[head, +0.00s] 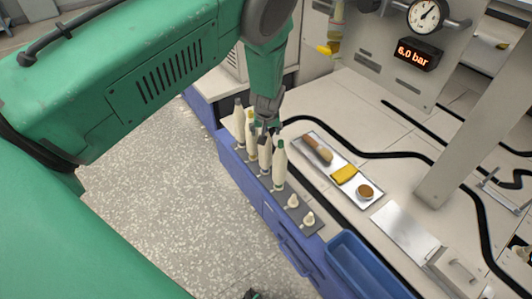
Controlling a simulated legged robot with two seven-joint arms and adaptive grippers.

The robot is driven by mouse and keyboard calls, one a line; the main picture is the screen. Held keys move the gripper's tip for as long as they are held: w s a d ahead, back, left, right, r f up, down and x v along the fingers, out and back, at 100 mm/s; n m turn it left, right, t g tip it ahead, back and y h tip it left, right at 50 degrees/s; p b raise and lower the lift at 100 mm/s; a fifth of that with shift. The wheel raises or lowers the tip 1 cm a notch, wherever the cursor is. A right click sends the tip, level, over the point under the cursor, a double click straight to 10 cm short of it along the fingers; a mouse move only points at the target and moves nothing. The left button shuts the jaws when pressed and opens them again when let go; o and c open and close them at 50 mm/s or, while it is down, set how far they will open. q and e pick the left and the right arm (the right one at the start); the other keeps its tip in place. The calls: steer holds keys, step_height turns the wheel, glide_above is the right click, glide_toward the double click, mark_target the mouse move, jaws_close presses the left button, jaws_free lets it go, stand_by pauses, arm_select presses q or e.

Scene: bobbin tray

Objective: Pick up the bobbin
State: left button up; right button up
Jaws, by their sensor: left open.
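Several upright pale bobbins stand in a row on a dark grey strip (301,228) along the counter's front edge. The nearest bobbin (279,169) has a green top. The bobbin behind it (265,157) has its top hidden by or among my fingers. Farther back are a bobbin with a yellow top (252,144) and a pale one (239,122). My left gripper (265,132) is open and points down over the row, at the top of the second-nearest bobbin. I cannot tell whether it touches it. My right gripper is not recognisable in view.
A blue bin (362,268) stands nearer. A black hose (375,155) crosses the counter behind.

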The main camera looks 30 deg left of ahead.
arm_select(q)
steer(key=shift+w+a+f, duration=0.25)
steer(key=shift+a+f, duration=0.25)
steer(key=shift+f, duration=0.35)
steer(key=shift+d, duration=0.1)
steer(key=c, duration=1)
steer(key=shift+d, duration=0.1)
jaws_close()
steer(key=shift+r, duration=0.1)
